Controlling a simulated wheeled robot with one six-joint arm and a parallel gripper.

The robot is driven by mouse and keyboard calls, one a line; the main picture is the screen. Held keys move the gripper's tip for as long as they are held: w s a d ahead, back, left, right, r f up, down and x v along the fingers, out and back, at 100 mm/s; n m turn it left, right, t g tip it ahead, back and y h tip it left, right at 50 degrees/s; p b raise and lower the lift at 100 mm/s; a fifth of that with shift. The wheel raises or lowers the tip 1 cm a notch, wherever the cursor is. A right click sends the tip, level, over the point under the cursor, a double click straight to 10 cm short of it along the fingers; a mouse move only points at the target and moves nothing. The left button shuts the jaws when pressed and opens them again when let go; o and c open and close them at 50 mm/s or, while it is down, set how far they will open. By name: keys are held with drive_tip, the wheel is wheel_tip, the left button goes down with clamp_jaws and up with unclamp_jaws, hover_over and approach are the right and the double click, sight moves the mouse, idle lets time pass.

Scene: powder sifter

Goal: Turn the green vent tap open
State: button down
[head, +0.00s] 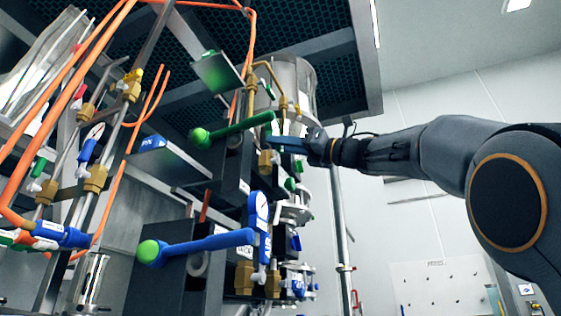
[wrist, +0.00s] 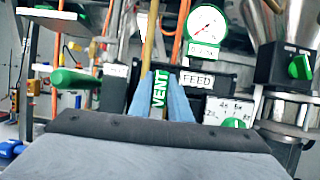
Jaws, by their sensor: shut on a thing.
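The green vent tap handle (wrist: 159,88), lettered VENT in white, stands upright between the blue fingers of my gripper (wrist: 161,95) in the wrist view. My gripper is shut on it. In the head view my gripper (head: 278,143) reaches in from the right at the pipework, just below the tip of a long green lever. The vent handle is hidden by the fingers in the head view. A brass valve body (head: 267,162) shows just below the fingers there.
The long green lever (head: 235,128) with a round knob is close to the left; it shows in the wrist view too (wrist: 75,78). A long blue lever (head: 205,245) lies below. A FEED plate (wrist: 198,79) and a gauge (wrist: 207,25) are behind the handle. Free room is to the right.

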idle(0.4)
drive_tip(key=c, duration=1.6)
unclamp_jaws()
drive_tip(key=shift+c, duration=0.2)
drive_tip(key=b+v, duration=0.1)
drive_tip(key=v, duration=0.6)
drive_tip(key=shift+d+b, duration=0.35)
drive_tip(key=shift+d, duration=0.05)
drive_tip(key=shift+s+f, duration=0.15)
